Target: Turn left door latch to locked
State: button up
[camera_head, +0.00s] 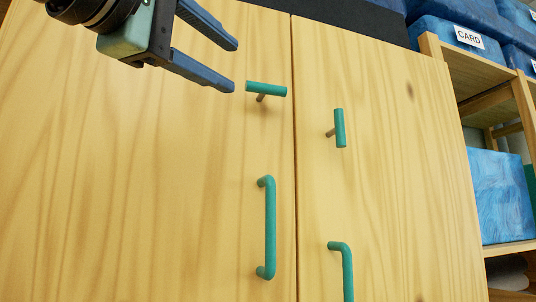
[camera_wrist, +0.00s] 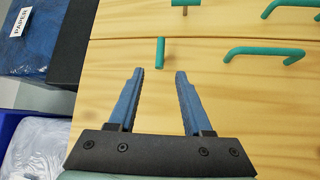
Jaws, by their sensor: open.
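The left door latch (camera_head: 272,89) is a green bar on a short stem on the left cabinet door (camera_head: 150,190). Its bar lies nearly horizontal, across the door, in the head view. My gripper (camera_head: 235,66) is open and empty at the upper left of this latch, its lower fingertip close to the bar's left end in the picture. In the wrist view the left latch (camera_wrist: 160,52) shows just past the gap between the fingertips (camera_wrist: 160,71). No touch is visible. The right door latch (camera_head: 340,128) has its bar nearly upright; part of it shows in the wrist view (camera_wrist: 186,3).
A green pull handle (camera_head: 270,228) is below the left latch, and another (camera_head: 347,270) is on the right door. Shelves with blue boxes (camera_head: 502,195) stand at the right. A blue box labelled PAPER (camera_wrist: 38,35) is at the wrist view's left. The door around the latch is clear.

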aim_at(264, 87)
jog(key=p+x, duration=0.5)
jog(key=x, duration=0.5)
jog(key=shift+s+d, duration=0.1)
jog(key=shift+w+d+p, duration=0.35)
jog(key=shift+w+p, duration=0.1)
jog(key=shift+w, duration=0.1)
jog(key=shift+c, duration=0.3)
grip_shut()
jog(key=shift+f, duration=0.1)
